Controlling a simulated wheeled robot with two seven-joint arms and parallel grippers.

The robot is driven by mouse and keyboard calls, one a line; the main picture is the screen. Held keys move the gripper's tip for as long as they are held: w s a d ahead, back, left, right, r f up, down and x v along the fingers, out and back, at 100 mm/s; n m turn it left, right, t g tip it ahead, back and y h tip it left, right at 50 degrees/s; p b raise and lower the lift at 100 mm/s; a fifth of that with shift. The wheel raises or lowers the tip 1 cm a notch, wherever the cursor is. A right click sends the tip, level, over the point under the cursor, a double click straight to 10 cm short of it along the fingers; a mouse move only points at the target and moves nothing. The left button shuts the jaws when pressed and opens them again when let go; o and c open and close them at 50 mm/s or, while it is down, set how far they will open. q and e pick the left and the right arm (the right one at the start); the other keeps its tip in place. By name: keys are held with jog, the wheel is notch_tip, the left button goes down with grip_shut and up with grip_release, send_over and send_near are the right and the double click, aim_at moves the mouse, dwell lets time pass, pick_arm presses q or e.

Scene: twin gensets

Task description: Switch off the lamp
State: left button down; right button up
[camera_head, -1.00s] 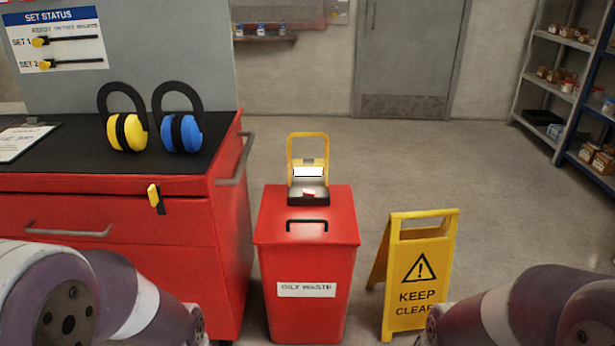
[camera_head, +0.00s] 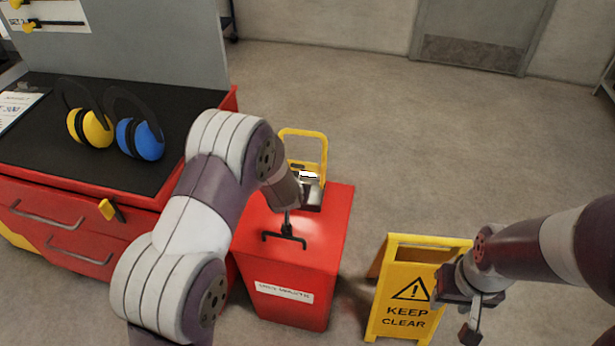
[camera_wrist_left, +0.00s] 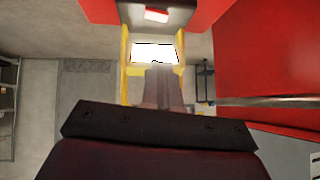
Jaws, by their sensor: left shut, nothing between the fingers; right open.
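The lamp (camera_head: 325,150) has a yellow frame, a bright white panel and a dark base. It stands on the red bin (camera_head: 325,235), partly hidden by my left arm. In the left wrist view the lamp's white panel (camera_wrist_left: 155,53) is lit, and a red switch (camera_wrist_left: 157,14) shows on its base at the top edge. My left gripper (camera_head: 287,228) is shut and empty, pointing down over the bin lid, just in front of the lamp by the lid handle. Whether it touches anything I cannot tell. My right gripper (camera_head: 472,320) is open and empty beside the yellow sign.
The yellow "KEEP CLEAR" sign (camera_head: 405,310) stands right of the bin. A red cabinet (camera_head: 150,222) stands left, with yellow earmuffs (camera_head: 90,128) and blue earmuffs (camera_head: 140,140) on its black top. The floor behind and to the right is clear.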

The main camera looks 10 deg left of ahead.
pick_arm(q)
jog(key=x, duration=0.3)
jog(key=s+b+x, duration=0.1)
jog(key=x, duration=0.3)
jog(key=f+b+x, duration=0.1)
jog(key=x, duration=0.3)
jog(key=shift+a+f, duration=0.3)
jog(key=shift+a, duration=0.05)
jog(key=shift+a+f, duration=0.1)
jog(key=shift+f, duration=0.45)
pick_arm(e)
jog(key=shift+s+f, duration=0.2)
jog(key=shift+f, duration=0.3)
jog(key=shift+s+f, duration=0.15)
jog(key=shift+f, duration=0.35)
pick_arm(q)
jog(key=shift+f, duration=0.3)
jog(key=shift+s+a+f+b, duration=0.1)
jog(key=shift+s+a+b, duration=0.1)
jog(key=shift+b, duration=0.1)
pick_arm(e)
jog(key=shift+a+f, duration=0.15)
jog(key=shift+f, duration=0.05)
pick_arm(q)
jog(key=shift+d, duration=0.15)
pick_arm(e)
jog(key=shift+r, duration=0.15)
